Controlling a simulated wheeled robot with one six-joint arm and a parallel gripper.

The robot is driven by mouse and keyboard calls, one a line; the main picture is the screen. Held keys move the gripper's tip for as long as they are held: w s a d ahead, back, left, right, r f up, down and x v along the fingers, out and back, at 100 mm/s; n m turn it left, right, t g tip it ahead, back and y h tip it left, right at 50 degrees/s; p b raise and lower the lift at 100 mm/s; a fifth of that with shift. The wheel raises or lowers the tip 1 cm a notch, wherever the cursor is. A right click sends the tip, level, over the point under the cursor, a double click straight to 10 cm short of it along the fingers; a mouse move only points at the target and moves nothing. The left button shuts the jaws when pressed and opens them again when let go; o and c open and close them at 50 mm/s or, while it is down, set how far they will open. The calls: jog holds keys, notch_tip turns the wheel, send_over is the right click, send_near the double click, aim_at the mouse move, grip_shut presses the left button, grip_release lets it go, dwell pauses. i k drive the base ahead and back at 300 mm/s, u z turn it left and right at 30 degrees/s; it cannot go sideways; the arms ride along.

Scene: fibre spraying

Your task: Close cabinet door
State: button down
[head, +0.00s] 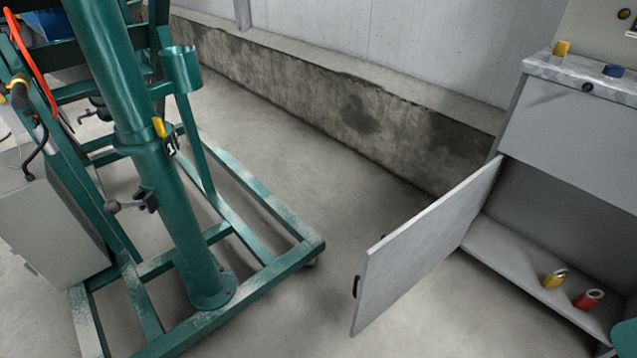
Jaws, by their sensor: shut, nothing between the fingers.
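The cabinet (575,140) is grey and stands at the right, cut off by the picture's edge. Its door (425,245) is wide open, swung out towards the left, with its hinge side at the cabinet's left front edge. A black handle (356,287) sits near the door's free edge. The open lower compartment shows a bare shelf floor (510,259) with a yellow can (555,279) and a red can (588,299) near its front. My gripper is not in view.
A green steel frame with a thick column (170,200) stands on the floor at the left. A low concrete wall (330,105) runs along the back. Bare floor (310,300) lies between frame and door. Small yellow (562,48) and blue (613,71) items sit on the cabinet top.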

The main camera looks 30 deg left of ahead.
aim_at(392, 267)
jog(key=u, duration=0.9)
jog(key=i, duration=1)
jog(key=z, duration=0.05)
